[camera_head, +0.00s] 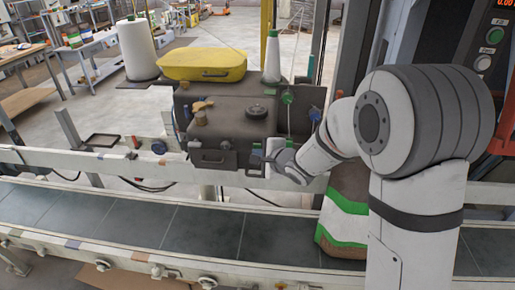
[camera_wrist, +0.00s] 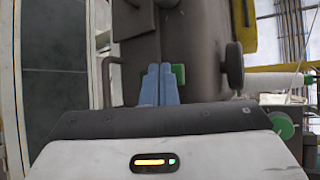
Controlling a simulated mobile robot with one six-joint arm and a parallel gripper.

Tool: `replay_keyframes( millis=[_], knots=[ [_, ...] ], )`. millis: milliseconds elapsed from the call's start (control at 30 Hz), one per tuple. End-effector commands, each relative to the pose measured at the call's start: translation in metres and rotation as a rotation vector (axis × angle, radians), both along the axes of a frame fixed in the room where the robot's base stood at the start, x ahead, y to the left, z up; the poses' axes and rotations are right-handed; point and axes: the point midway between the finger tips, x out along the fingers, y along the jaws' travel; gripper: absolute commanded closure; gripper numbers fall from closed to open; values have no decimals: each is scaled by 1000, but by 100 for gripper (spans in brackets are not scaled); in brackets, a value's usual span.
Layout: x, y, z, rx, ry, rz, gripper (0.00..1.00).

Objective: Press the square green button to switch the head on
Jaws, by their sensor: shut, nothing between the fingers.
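The square green button (camera_wrist: 179,75) is on the front of the dark sewing-head machine (camera_head: 226,135). In the wrist view it shows just right of my fingertips, and part of it may be hidden behind them. My gripper (camera_wrist: 159,70) is shut and empty, its two blue fingers side by side and pointing at the machine. Whether the fingertips touch the button or its surround, I cannot tell. In the head view my gripper (camera_head: 272,158) is at the machine's lower right front, and I cannot make out the button clearly there.
A round green knob (camera_wrist: 282,124) sits right of my gripper. A control panel (camera_head: 490,45) stands at right.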

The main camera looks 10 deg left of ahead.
Motion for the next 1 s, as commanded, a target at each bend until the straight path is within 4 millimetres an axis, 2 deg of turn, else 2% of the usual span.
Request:
replay_keyframes(
  millis=[1000],
  knots=[
    [10, 1, 0, 0, 0, 0, 100]
  ],
)
